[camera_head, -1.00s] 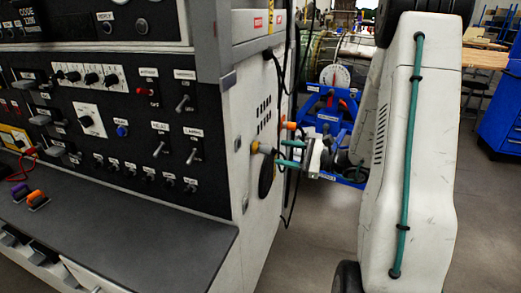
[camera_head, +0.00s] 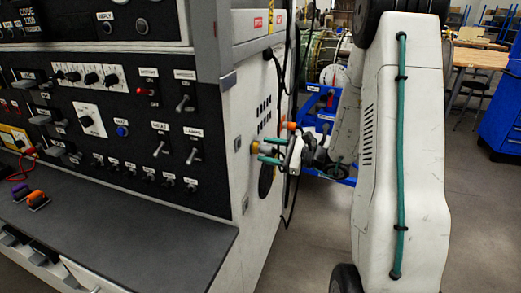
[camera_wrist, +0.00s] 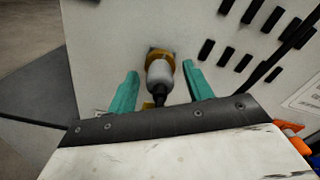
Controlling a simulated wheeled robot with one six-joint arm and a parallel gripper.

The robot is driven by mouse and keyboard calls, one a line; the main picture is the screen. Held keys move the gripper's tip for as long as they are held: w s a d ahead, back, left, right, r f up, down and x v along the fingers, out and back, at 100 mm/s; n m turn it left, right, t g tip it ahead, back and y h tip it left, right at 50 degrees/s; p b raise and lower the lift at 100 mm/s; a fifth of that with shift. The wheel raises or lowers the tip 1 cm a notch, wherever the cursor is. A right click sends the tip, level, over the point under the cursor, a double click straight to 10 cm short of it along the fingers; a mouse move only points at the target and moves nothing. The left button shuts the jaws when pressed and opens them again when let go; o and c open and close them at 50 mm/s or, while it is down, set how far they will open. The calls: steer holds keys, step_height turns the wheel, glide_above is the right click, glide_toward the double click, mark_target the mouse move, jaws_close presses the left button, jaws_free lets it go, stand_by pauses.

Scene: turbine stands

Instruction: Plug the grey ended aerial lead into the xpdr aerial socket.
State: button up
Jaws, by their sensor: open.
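A grey cylindrical lead end (camera_wrist: 160,72) with a dark rear end points into a brass-coloured socket fitting (camera_wrist: 158,53) on the pale side wall of the console. It looks seated there, but how deep I cannot tell. In the head view the brass fitting (camera_head: 254,147) is small, and its label is not readable. My gripper (camera_wrist: 160,72) has its teal fingers on either side of the grey end, with a visible gap on each side. In the head view my gripper (camera_head: 261,152) is close to the side wall.
An orange-ended piece (camera_head: 291,126) is just above my gripper; orange also shows in the wrist view (camera_wrist: 291,128). Dark cables (camera_head: 279,75) hang down the console side. Vent slots (camera_head: 264,121) are in the wall. A blue stand (camera_head: 316,105) is behind. Floor (camera_head: 478,215) is open at right.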

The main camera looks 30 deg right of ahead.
mark_target(272, 151)
jaws_close()
steer(key=shift+s+d, duration=0.45)
steer(key=shift+s, duration=0.05)
steer(key=shift+v, duration=1.45)
